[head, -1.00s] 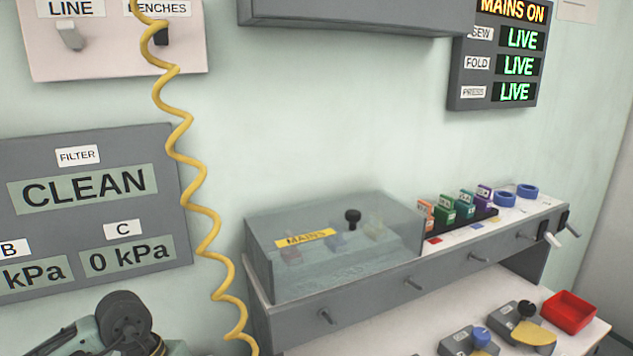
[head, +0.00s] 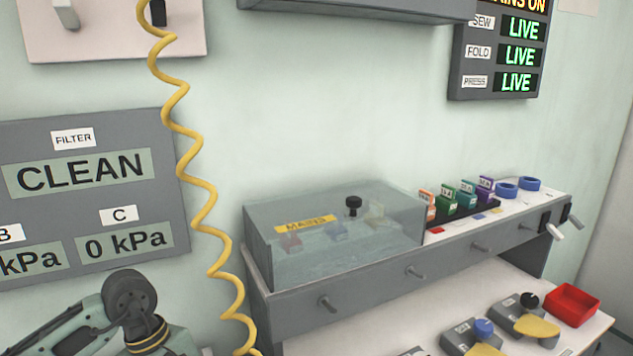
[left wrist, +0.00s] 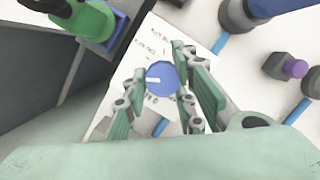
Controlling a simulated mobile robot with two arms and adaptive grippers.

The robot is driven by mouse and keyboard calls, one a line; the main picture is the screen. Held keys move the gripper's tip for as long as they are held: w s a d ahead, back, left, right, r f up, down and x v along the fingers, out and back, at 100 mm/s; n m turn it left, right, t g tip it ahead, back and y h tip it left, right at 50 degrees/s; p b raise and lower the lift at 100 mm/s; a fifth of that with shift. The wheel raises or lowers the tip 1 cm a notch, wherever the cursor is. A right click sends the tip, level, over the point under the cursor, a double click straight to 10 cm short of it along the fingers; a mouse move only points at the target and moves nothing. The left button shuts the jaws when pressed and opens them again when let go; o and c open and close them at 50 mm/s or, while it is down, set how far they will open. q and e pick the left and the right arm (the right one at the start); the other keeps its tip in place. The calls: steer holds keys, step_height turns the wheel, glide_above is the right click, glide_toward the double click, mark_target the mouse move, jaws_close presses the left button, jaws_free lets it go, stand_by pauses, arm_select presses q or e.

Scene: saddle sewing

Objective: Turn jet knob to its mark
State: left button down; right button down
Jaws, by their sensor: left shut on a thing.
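In the left wrist view a round blue knob (left wrist: 162,75) with a white pointer line sits on a white plate (left wrist: 178,40) with small printed labels, too blurred to read surely. The pointer points left in that picture. I take this as the jet knob; which mark is its own I cannot tell. My left gripper (left wrist: 160,95) has one finger on each side of the knob and is shut on it. In the head view only a part of my left arm shows at the lower left; the knob is not seen there. My right gripper is not in view.
Beside the plate in the left wrist view are a green part (left wrist: 95,22) and a purple-topped knob (left wrist: 295,68). In the head view a clear MAINS cover (head: 340,250), a red tray (head: 572,303) and a hanging yellow coiled cord (head: 200,190) stand out.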

arm_select(q)
steer(key=shift+w+a+r+m, duration=0.15)
steer(key=shift+w+r+m, duration=0.1)
steer(key=shift+w+m, duration=0.05)
steer(key=shift+b, duration=0.3)
steer(key=shift+f+m+b, duration=0.15)
steer(key=shift+m+b, duration=0.95)
steer(key=shift+m, duration=0.1)
steer(key=shift+m+g+b, duration=0.3)
steer(key=shift+m, duration=0.2)
